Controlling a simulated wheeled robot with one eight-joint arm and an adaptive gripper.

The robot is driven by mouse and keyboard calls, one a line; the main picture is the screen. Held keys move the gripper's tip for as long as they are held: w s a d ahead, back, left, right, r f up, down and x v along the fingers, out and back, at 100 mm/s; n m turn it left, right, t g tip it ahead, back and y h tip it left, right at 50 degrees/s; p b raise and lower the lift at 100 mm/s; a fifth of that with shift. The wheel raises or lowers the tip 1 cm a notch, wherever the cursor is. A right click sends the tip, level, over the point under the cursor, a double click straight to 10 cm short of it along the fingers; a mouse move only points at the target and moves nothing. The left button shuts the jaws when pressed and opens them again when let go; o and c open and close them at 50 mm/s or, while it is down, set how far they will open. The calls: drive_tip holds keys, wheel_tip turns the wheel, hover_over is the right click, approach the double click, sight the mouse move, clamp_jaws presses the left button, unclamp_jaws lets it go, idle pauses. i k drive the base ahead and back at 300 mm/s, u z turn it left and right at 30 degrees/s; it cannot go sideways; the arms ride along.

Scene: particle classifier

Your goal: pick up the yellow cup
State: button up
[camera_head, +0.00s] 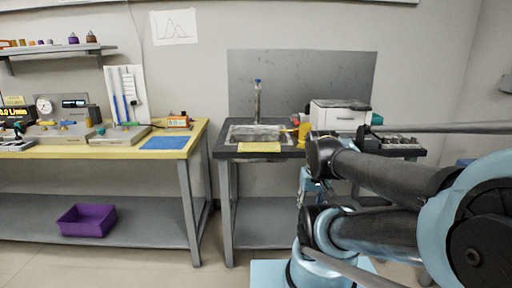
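A small yellow object (304,131), which looks like the yellow cup, stands at the right end of the sink (232,134) on the dark counter. It is small in the picture, and my arm's dark elbow shows just below and to the right of it, so its lower part is hard to make out. A small red or pink spot shows beside its upper left. My arm fills the right side of the view. I cannot make out my gripper in this view.
A white boxy device (340,115) stands right of the yellow object. A yellow cloth or sheet (259,147) lies at the sink's front edge. The left workbench (190,150) holds instruments and a blue mat (165,143). A purple bin (87,219) sits on its lower shelf.

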sight(303, 127)
drive_tip(key=k, duration=1.3)
drive_tip(key=u, duration=0.35)
drive_tip(key=i, duration=0.45)
drive_tip(key=u, duration=0.55)
drive_tip(key=i, duration=1.3)
drive_tip(key=z, duration=0.45)
